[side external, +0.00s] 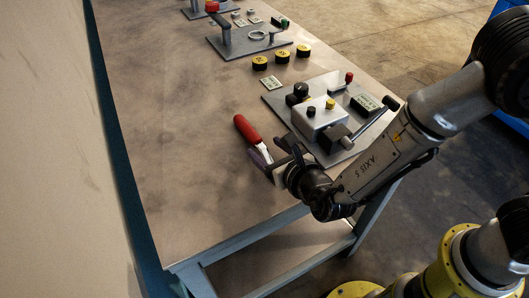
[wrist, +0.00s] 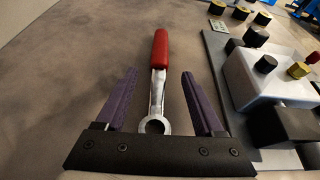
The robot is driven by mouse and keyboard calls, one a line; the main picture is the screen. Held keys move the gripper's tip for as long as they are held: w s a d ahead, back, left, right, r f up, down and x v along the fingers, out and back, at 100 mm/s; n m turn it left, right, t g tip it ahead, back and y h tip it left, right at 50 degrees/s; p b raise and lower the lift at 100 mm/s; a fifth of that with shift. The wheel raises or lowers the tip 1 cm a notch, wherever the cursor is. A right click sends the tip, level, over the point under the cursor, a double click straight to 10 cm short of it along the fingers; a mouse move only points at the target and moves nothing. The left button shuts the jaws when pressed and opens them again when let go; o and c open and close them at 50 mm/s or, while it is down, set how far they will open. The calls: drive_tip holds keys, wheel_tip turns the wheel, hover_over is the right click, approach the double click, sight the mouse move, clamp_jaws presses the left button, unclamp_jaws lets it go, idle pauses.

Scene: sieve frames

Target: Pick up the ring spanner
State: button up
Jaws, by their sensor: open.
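The ring spanner (wrist: 157,88) lies on the table with a red handle and a bright metal shaft ending in a ring. In the wrist view its ring end is toward my gripper and the handle points away. In the side external view its red handle (side external: 247,129) shows, and my gripper partly hides the metal end. My gripper (wrist: 158,73) is open, with one purple finger on each side of the spanner's shaft and a visible gap on both sides. In the side external view my gripper (side external: 261,153) is low over the table at the spanner.
A grey plate (side external: 277,101) with a white box (side external: 318,118), knobs and a lever stands close to the right of the spanner. Black and yellow round pieces (side external: 282,56) and another fixture plate (side external: 237,42) lie farther back. The table (side external: 180,130) left of the spanner is clear.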

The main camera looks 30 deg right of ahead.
sight(259, 143)
drive_tip(key=x, duration=0.5)
drive_tip(key=shift+f, duration=0.1)
clamp_jaws()
idle(1.3)
